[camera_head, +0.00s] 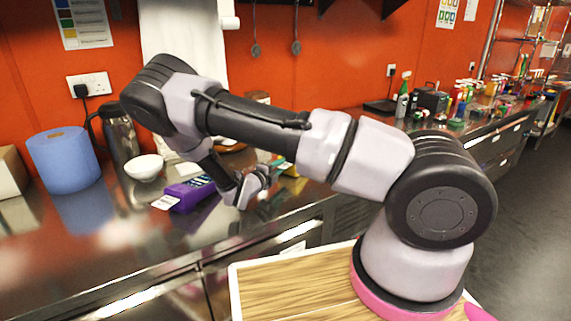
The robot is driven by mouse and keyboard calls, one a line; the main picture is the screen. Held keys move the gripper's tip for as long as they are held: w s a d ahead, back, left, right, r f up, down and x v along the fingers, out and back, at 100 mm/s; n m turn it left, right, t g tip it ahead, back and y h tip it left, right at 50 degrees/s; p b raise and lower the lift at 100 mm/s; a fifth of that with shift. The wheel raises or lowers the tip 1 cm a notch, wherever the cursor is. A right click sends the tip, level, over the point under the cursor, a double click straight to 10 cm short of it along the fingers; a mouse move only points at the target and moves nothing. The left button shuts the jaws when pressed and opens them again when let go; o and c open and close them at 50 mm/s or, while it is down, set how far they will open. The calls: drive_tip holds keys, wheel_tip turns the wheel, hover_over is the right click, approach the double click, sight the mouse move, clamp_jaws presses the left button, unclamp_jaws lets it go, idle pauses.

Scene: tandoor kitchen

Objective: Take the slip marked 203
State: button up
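A small white slip (165,202) with dark marks lies at the left end of a purple card-machine-like device (190,193) on the steel counter. Its marks are too small to read, so I cannot tell whether it says 203. My gripper (262,182) is low over the counter, to the right of the purple device and apart from the slip. Its fingers are small and partly hidden by its own body, so I cannot tell whether they are open or shut.
A white bowl (144,167), a dark steel jug (119,138) and a blue paper roll (64,160) stand left of the device. Several bottles (463,103) crowd the counter at the right. The front left counter (95,255) is clear.

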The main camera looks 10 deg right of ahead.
drive_tip(key=shift+c, duration=0.3)
clamp_jaws()
drive_tip(key=shift+a, duration=0.1)
drive_tip(key=shift+v, duration=2.7)
drive_tip(key=shift+s+a+r, duration=0.2)
drive_tip(key=shift+s+r, duration=0.05)
drive_tip(key=shift+r, duration=0.6)
drive_tip(key=shift+s+a+r, duration=0.25)
drive_tip(key=shift+r, duration=0.6)
drive_tip(key=shift+s+a+r, duration=0.2)
drive_tip(key=shift+s+r, duration=0.05)
drive_tip(key=shift+r, duration=0.6)
